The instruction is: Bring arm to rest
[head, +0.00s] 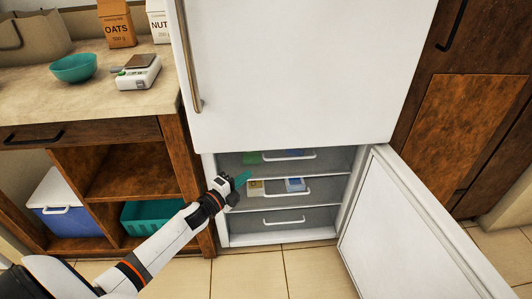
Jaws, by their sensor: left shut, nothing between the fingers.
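My left arm comes in from the lower left. Its gripper (240,180) is shut and empty, in front of the left side of the fridge's open lower compartment (286,240). Whether it touches anything there I cannot tell. My right gripper is not in view.
The lower door (410,235) stands open to the right; the upper door (300,75) is shut. Drawers inside hold small packages (295,184). Left is a counter (40,105) with a teal bowl (73,67), a scale (138,76) and an oats bag (116,28). Below are a cooler (62,215) and teal crate (150,218).

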